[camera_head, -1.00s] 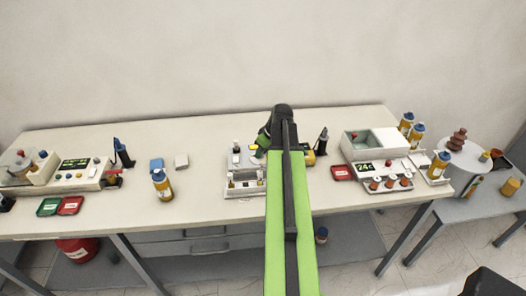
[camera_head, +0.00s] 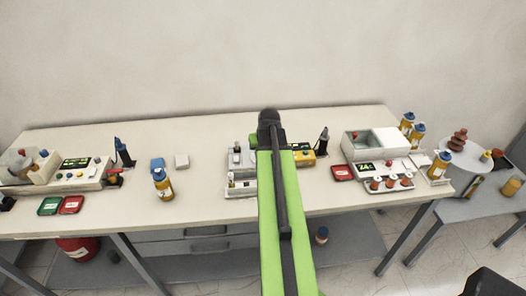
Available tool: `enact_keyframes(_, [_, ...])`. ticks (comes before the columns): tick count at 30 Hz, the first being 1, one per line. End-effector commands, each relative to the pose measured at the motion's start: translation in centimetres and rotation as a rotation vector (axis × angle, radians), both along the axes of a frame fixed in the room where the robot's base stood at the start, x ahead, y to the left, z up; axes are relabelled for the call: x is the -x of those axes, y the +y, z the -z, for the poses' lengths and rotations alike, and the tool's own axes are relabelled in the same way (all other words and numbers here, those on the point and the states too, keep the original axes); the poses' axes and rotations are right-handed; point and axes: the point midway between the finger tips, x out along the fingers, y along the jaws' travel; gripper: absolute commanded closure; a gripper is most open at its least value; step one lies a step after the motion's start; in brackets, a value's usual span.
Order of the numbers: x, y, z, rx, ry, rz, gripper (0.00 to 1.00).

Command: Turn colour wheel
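My green and black arm (camera_head: 280,215) reaches up the middle of the picture. Its dark end joint (camera_head: 268,117) is over the back of the table. My gripper is hidden behind the arm. A white and grey device (camera_head: 241,184) stands on the table just left of the arm, partly covered by it. A yellow unit with a dark display (camera_head: 304,155) shows just right of the arm. I cannot make out a colour wheel; it may be behind the arm.
The long table (camera_head: 210,205) holds a control box (camera_head: 80,174) at left, a blue-capped bottle (camera_head: 163,184), a white box (camera_head: 372,143) at right and a red tray (camera_head: 341,172). The tabletop between bottle and device is clear.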

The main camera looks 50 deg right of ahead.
Motion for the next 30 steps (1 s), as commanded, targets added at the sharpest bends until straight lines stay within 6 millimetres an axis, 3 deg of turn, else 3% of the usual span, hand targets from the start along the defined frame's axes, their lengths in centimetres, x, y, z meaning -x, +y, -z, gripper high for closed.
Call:
enact_keyframes(14, [0.09, -0.03, 0.04, 0.000, 0.002, 0.015, 1.00])
enact_keyframes(15, [0.10, -0.03, 0.04, 0.000, 0.002, 0.015, 0.73])
enact_keyframes(19, [0.06, -0.01, 0.03, -0.001, 0.002, 0.014, 0.57])
enact_keyframes(30, [0.05, 0.11, -0.41, 0.000, 0.001, 0.013, 0.57])
